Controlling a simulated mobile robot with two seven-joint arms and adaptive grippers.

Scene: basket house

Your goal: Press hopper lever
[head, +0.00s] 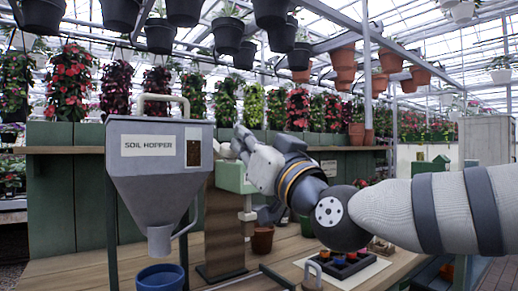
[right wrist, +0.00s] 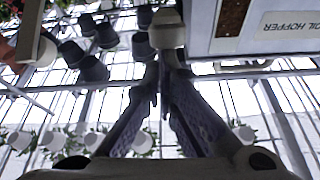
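The grey soil hopper (head: 160,170) with its "SOIL HOPPER" label stands at the left in the head view; part of it shows at the top right of the right wrist view (right wrist: 262,28). A grey curved bar (head: 187,223), which looks like the lever, sticks out right of the spout. A beige looped handle (head: 166,98) rises on top. A blue pot (head: 160,277) stands below the spout. My right gripper (head: 240,143) is right of the hopper, apart from it.
A wooden bench (head: 240,278) bears a pale green stand (head: 231,177), a brown pot (head: 262,239) and a dark tray (head: 340,264) with coloured items on a white sheet. Black pots (head: 228,34) hang overhead. My right arm crosses above the bench's right side.

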